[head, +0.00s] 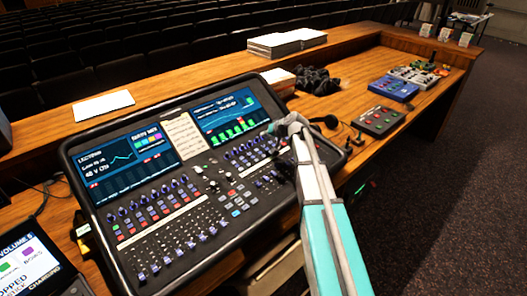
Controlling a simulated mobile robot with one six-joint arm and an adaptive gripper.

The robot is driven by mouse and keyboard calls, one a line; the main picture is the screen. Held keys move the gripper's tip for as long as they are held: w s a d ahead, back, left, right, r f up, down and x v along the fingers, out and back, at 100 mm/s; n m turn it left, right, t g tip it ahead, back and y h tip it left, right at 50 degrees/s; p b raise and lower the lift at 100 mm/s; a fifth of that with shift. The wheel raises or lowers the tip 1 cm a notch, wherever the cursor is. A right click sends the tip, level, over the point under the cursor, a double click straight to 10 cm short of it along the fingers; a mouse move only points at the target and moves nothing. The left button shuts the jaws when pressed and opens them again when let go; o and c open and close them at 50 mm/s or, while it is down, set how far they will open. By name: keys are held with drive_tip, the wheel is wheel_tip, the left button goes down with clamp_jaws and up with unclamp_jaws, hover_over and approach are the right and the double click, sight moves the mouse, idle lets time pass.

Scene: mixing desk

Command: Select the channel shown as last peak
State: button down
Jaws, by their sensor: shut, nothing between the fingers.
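The mixing desk (262,222) is a black console filling the left middle of the head view. Its left screen (115,168) shows "LECTERN", "48 V ON", a curve and coloured squares. Its right screen (226,112) shows a curve above a row of green bars with small red marks. The words "last peak" are not legible to me. Rows of coloured buttons (150,215) and faders (180,248) lie below the screens. My gripper (270,131) is shut and empty, over the desk's right part below the right screen. My arm hides some controls there; contact is unclear.
A tablet-like display (30,265) stands at lower left. Stacked papers (275,44), black cables or headphones (316,80), a grey button box (378,121) and a blue pedal box (394,88) lie on the wooden desk (350,68). Bare wood shows between them.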

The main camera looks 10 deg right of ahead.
sight(260, 145)
drive_tip(key=shift+w+a+f+b, duration=0.1)
drive_tip(key=shift+w+f+b, duration=0.05)
drive_tip(key=shift+f+b, duration=1.35)
drive_tip(key=shift+w+f+b, duration=0.1)
drive_tip(key=shift+f+b, duration=0.45)
drive_tip(key=shift+f, duration=0.35)
idle(1.3)
drive_tip(key=shift+r, duration=0.25)
drive_tip(key=shift+r+p, duration=0.55)
drive_tip(key=shift+p, duration=0.2)
drive_tip(key=shift+s+r+p, duration=0.15)
drive_tip(key=shift+r+p, duration=1.1)
drive_tip(key=shift+s+r+p, duration=0.15)
drive_tip(key=shift+r+p, duration=1.1)
